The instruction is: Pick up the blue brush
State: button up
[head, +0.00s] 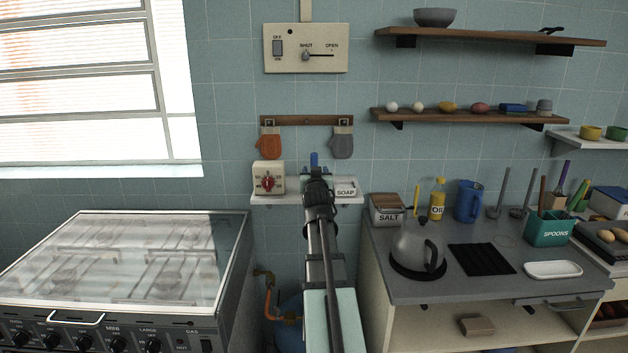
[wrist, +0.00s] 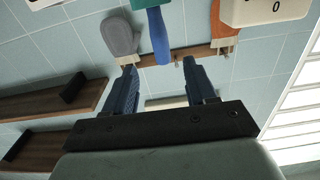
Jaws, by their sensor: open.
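The blue brush (wrist: 159,38) shows in the wrist view as a blue handle with a teal part at the picture's top edge. In the head view a blue upright piece (head: 314,159), seemingly its handle, shows just above my gripper (head: 317,174), at the small wall shelf. My gripper (wrist: 161,66) is open in the wrist view. The handle's end appears in the gap between the fingertips, with no clear contact. In the head view my arm hides the brush's lower part.
A timer (head: 268,178) stands left of the brush and a soap box (head: 346,188) right of it, on the small white shelf (head: 262,199). An orange mitt (head: 270,145) and a grey mitt (head: 343,144) hang above. Wooden shelves (head: 470,115) are at the right.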

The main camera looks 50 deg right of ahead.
aim_at(315, 163)
jog(key=x, duration=0.6)
jog(key=shift+w+d, duration=0.3)
jog(key=shift+f+x, duration=0.2)
jog(key=shift+x, duration=1.15)
jog(key=shift+f+x, duration=0.15)
jog(key=shift+x, duration=1.2)
jog(key=shift+a, duration=0.1)
grip_shut()
notch_tip(315, 163, up, 10)
